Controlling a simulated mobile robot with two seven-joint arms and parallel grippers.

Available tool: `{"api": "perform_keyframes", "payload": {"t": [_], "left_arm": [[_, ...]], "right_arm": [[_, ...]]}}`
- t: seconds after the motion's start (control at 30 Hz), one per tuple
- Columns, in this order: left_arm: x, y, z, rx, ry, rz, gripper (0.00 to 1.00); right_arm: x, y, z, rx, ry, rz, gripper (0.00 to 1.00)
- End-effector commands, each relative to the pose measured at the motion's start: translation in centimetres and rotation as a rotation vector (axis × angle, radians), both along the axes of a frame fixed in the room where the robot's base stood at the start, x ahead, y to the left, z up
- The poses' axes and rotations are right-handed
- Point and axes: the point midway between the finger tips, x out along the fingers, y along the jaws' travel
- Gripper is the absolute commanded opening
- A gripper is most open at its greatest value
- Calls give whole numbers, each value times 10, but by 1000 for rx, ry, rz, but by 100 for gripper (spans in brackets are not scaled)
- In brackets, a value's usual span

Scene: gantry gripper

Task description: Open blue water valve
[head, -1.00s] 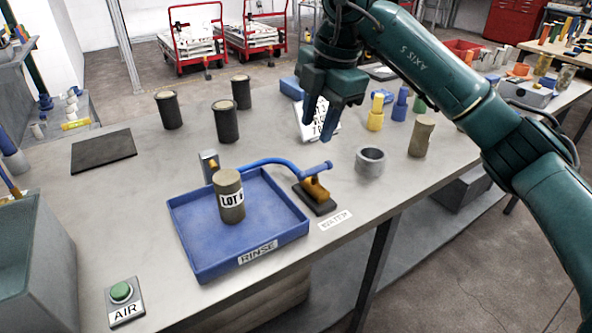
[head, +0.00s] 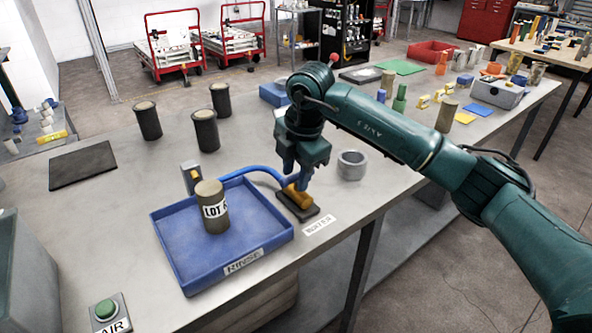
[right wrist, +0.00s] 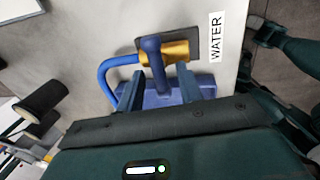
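The water valve has a brass body (head: 297,196) on a dark base plate and a blue lever, beside the "WATER" label (head: 320,225). A blue hose runs from it toward the rinse tray (head: 170,250). My right gripper (head: 299,172) is just above the valve and partly hides the lever in the head view. In the right wrist view, the blue lever (right wrist: 152,46) lies between the two spread fingers (right wrist: 160,88), with the brass body (right wrist: 178,50) beyond. The fingers are open; contact with the lever cannot be told. My left gripper is out of view.
A "LOT" cylinder (head: 212,207) stands in the blue tray. A grey ring (head: 351,164) stands right of the valve. Dark cylinders (head: 205,131) stand behind the tray. The green AIR button (head: 105,309) is at the front left. Bare table lies left of the tray.

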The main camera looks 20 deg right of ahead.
Motion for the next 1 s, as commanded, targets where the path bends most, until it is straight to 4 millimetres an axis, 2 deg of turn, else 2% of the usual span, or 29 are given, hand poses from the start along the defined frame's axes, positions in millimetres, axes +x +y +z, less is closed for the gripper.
{"api": "perform_keyframes", "payload": {"t": [0.3,0.73,1.0], "left_arm": [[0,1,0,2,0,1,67],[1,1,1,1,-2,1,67],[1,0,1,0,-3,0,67]], "right_arm": [[1,0,-3,0,-1,0,36],[1,0,-2,0,-1,0,1],[1,0,-2,1,-2,6,0]]}}
